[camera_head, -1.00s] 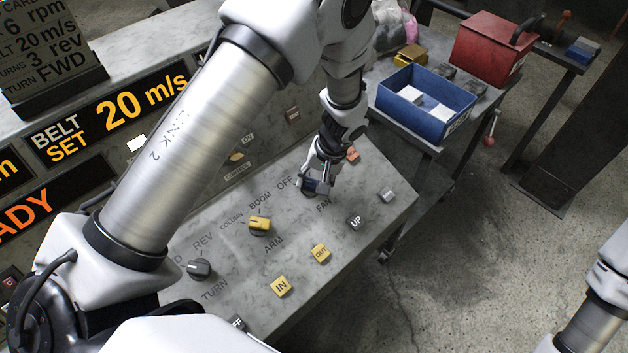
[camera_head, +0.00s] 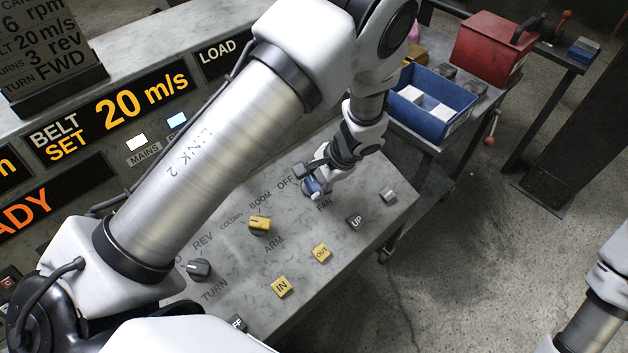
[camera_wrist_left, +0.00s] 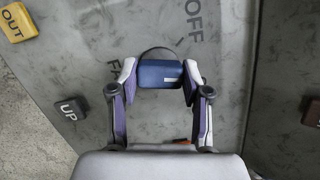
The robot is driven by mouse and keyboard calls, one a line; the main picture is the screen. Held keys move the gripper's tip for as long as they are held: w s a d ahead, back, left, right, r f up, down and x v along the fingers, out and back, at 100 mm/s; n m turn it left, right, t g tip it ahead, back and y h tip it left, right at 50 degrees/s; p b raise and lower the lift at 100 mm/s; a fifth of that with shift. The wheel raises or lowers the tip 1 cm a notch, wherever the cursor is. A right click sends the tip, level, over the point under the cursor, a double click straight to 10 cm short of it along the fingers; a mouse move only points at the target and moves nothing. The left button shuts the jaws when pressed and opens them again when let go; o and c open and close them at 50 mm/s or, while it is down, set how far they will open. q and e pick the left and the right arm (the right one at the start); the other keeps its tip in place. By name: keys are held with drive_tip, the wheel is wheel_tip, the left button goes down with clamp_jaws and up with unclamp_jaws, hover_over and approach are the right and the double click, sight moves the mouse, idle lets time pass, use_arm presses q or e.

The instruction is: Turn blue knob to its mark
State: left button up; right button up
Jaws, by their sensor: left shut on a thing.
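The blue knob (camera_wrist_left: 160,74) sits on the grey sloped panel between the FAN and OFF labels. It has a white line on its face, which points to the right in the left wrist view. My left gripper (camera_wrist_left: 158,76) is shut on the knob, one finger on each end. In the head view the left gripper (camera_head: 314,187) comes down over the knob (camera_head: 311,185) and partly hides it. In the lower right of the head view a grey and white arm section shows, with no gripper on it in view.
A yellow knob (camera_head: 259,224) and a dark knob (camera_head: 200,269) stand left of the blue one. The OUT button (camera_head: 321,252), IN button (camera_head: 281,286) and UP button (camera_head: 355,222) are near the panel's front. A blue bin (camera_head: 432,104) and a red box (camera_head: 494,47) stand behind right.

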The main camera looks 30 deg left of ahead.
use_arm(q)
drive_tip(key=shift+f+m+t+y, duration=0.15)
drive_tip(key=shift+m+t+y, duration=0.15)
drive_tip(key=shift+m, duration=1.4)
drive_tip(key=o, duration=1.2)
drive_tip(key=shift+d, duration=0.1)
drive_tip(key=shift+c, duration=0.2)
drive_tip(key=shift+w, duration=0.1)
